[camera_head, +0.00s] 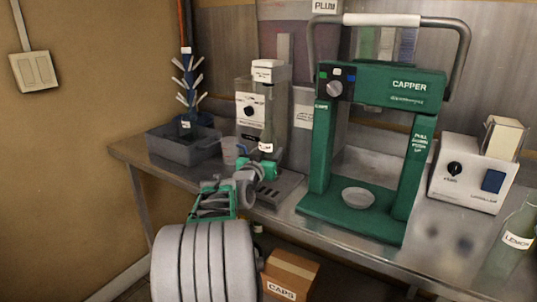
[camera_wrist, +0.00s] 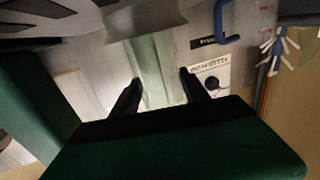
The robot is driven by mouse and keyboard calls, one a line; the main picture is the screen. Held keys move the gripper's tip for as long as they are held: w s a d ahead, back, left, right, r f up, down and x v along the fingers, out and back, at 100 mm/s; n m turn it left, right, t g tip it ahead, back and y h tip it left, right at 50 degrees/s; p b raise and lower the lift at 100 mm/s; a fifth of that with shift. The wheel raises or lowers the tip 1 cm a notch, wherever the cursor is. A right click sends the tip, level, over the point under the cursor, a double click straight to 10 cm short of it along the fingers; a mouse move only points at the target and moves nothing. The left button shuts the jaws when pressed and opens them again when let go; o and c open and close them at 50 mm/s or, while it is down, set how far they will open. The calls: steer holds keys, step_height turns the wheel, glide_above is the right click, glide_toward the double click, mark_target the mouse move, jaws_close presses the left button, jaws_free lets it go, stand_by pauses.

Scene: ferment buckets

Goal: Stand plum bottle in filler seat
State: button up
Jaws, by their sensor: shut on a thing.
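A clear, pale-green bottle (camera_head: 267,132) stands roughly upright in front of the filler, with a small white label low on it that is too small to read. My gripper (camera_head: 265,166) is shut on its lower part. In the wrist view the bottle (camera_wrist: 160,68) shows between the two dark fingers (camera_wrist: 160,93). The filler (camera_head: 250,112) is a grey machine with a black knob, a white head above the bottle and a slotted grey base (camera_head: 282,188). The bottle's foot and the seat under it are hidden by my gripper, so I cannot tell whether they touch.
A green capper (camera_head: 373,215) stands right of the filler, with a white dish on its base. A grey bin (camera_head: 170,150) and a blue bottle tree (camera_head: 188,80) are at left. A lemon bottle (camera_head: 518,240) stands far right. A caps box (camera_head: 290,275) sits below the bench.

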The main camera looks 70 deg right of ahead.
stand_by(0.4)
steer(key=o, duration=1.7)
steer(key=shift+f, duration=0.1)
steer(key=a, duration=0.7)
steer(key=shift+s+a, duration=0.35)
steer(key=shift+a, duration=0.05)
steer(key=shift+b, duration=0.3)
steer(key=shift+w+a, duration=0.15)
steer(key=shift+a, duration=0.25)
steer(key=w+a+r+b, duration=0.1)
steer(key=a+b, duration=0.5)
steer(key=a, duration=0.6)
steer(key=shift+w, duration=0.35)
